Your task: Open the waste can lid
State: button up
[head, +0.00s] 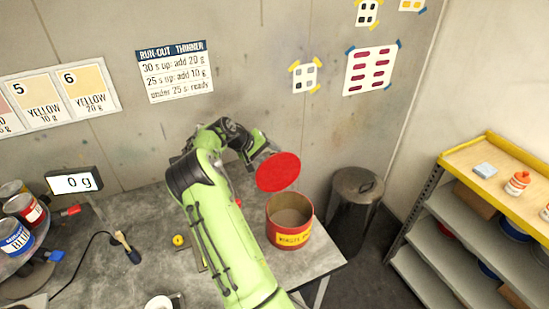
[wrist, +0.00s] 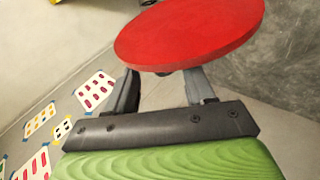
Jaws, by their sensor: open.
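The waste can (head: 290,238) is red with a yellow label and stands near the right end of the grey bench. Its mouth is uncovered and a greyish inside shows. The round red lid (head: 278,172) is raised and tilted above the can's back-left rim; whether it touches the rim there is unclear. My gripper (head: 262,152) is behind the lid in the head view, its fingers mostly hidden. In the wrist view the lid (wrist: 190,35) crosses in front of the open, spread fingers (wrist: 163,88). Contact between fingers and lid cannot be made out.
A dark metal bin (head: 355,195) stands on the floor right of the bench. A yellow-topped shelf (head: 455,165) is farther right. A scale display (head: 75,182), paint cans (head: 22,208) and a brush (head: 127,247) are at the left. The wall is close behind.

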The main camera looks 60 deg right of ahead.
jog(key=v, duration=1.2)
jog(key=shift+b, duration=0.35)
jog(key=shift+o, duration=0.3)
jog(key=shift+s+a+f, duration=0.1)
